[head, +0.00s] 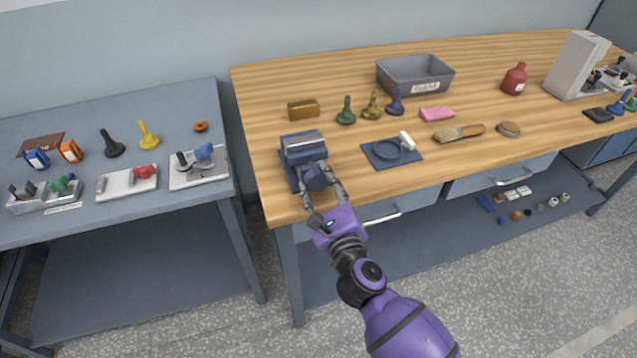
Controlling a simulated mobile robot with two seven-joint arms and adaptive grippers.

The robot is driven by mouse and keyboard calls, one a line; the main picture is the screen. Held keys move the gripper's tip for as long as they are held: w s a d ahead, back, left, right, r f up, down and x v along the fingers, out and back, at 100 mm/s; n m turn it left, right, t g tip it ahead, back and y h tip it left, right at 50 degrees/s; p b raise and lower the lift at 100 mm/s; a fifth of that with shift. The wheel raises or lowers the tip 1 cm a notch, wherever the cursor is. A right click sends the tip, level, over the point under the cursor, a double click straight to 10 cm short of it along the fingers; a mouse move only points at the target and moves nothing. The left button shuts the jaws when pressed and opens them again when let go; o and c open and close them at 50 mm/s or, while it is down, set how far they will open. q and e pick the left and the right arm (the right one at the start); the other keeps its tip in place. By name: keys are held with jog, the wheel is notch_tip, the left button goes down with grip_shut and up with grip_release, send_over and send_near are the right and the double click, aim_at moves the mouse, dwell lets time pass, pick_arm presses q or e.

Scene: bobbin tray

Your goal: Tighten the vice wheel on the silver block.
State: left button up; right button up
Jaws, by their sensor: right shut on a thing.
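A dark blue-grey vice (290,152) stands at the front left corner of the wooden workbench. A light silver strip, seemingly the silver block (303,138), shows in its top between the jaws. The vice wheel (313,177) is on the side facing me and is partly hidden by the fingers. My right gripper (318,181) reaches in from below, with one finger on either side of the wheel, shut on it. My left gripper is not in view.
A brass block (303,110) lies behind the vice. A dark blue square tray (414,154) with a white-ended item lies to its right. A gap separates the left grey table (190,198).

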jog(key=shift+a+r+m, duration=0.1)
jog(key=shift+a+m, duration=0.05)
jog(key=shift+m, duration=0.25)
jog(key=shift+r, duration=0.15)
dwell(0.8)
jog(key=o, duration=1.1)
jog(key=shift+s+d+f, duration=0.2)
jog(key=shift+s+d, duration=0.05)
jog(key=shift+s, duration=0.3)
jog(key=v, duration=1.1)
jog(key=shift+a+r, duration=0.1)
jog(key=shift+r, duration=0.05)
